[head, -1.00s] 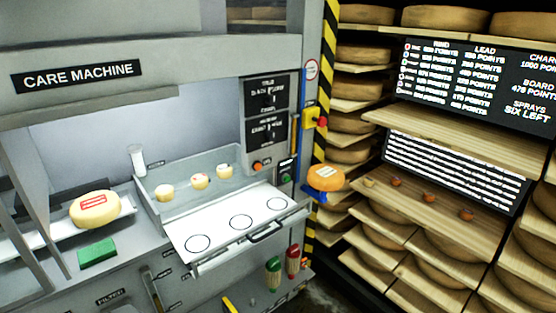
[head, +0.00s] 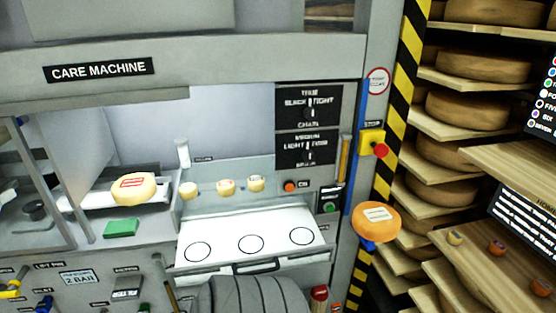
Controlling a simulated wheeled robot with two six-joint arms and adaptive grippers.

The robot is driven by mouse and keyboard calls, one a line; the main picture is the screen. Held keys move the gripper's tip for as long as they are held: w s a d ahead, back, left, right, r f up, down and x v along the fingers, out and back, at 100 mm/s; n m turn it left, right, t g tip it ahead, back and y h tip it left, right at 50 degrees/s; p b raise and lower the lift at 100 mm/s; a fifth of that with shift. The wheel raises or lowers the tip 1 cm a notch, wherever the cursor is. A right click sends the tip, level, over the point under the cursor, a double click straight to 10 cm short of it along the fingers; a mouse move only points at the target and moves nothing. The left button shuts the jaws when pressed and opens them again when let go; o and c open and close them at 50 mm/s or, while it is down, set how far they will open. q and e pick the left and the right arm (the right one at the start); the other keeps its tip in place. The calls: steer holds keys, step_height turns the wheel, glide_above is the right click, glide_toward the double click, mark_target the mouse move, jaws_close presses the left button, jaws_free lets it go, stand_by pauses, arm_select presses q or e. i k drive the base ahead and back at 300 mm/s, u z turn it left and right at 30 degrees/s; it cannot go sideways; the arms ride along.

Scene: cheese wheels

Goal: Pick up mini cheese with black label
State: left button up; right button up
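Neither of my grippers is in view.
A larger yellow cheese with a red label (head: 133,189) lies left of the tray, behind a green block (head: 121,228). A larger orange cheese (head: 376,222) sits right of the machine. Three ringed spots on the white drawer top (head: 224,246) are empty. A grey ribbed shape covers the bottom middle.

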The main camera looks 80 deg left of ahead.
mark_target(256, 183)
steer(key=u, duration=0.4)
steer(key=i, duration=0.85)
steer(key=u, duration=0.7)
